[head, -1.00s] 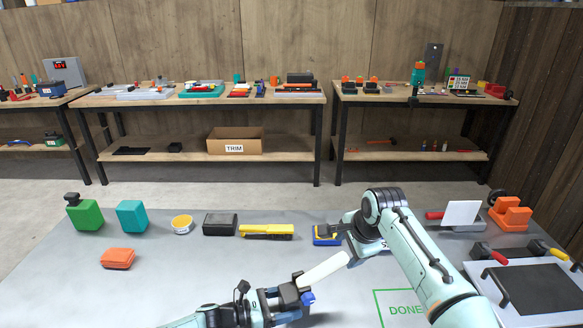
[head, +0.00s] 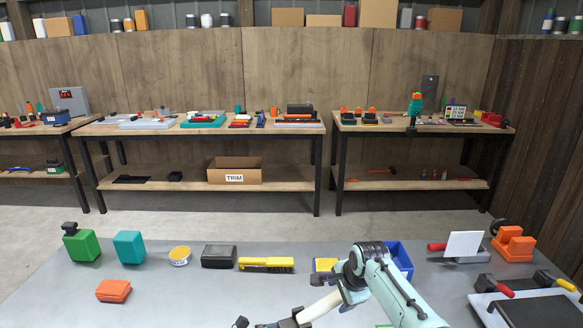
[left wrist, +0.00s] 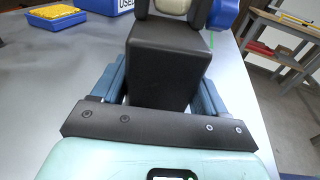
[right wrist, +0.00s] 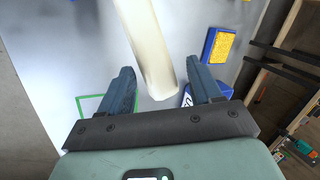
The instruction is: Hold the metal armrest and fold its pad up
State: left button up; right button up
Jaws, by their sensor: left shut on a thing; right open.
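The armrest has a dark block-shaped mount (left wrist: 165,75) and a long cream pad (head: 319,307). My left gripper (left wrist: 160,85) is shut on the dark mount; in the head view it is mostly cut off at the bottom edge. The pad (right wrist: 147,45) slants up to the right from the mount in the head view. My right gripper (right wrist: 161,78) is open, with the pad's free end between its spread fingers. I cannot tell whether a finger touches it. In the head view the right gripper (head: 345,294) is at the pad's far end, partly hidden by its wrist.
A blue bin (head: 401,258) and a blue tray with a yellow item (right wrist: 219,45) lie near my right arm. A yellow-black tool (head: 266,265), a black box (head: 219,256) and colored blocks line the back of the grey table.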

aim_at(332, 299)
jog(key=c, duration=0.4)
jog(key=shift+a+r, duration=0.1)
jog(key=shift+r, duration=0.1)
jog(key=shift+c, duration=0.2)
jog(key=shift+s+a+r, duration=0.1)
jog(key=shift+a+r, duration=0.3)
jog(key=shift+r, duration=0.35)
jog(key=shift+s+a+r, duration=0.15)
jog(key=shift+a+r, duration=0.4)
jog(key=shift+r, duration=0.1)
jog(key=shift+c, duration=0.2)
jog(key=shift+s+a+r, duration=0.25)
jog(key=shift+a+r, duration=0.3)
jog(key=shift+r, duration=0.05)
jog(key=shift+a+r, duration=0.1)
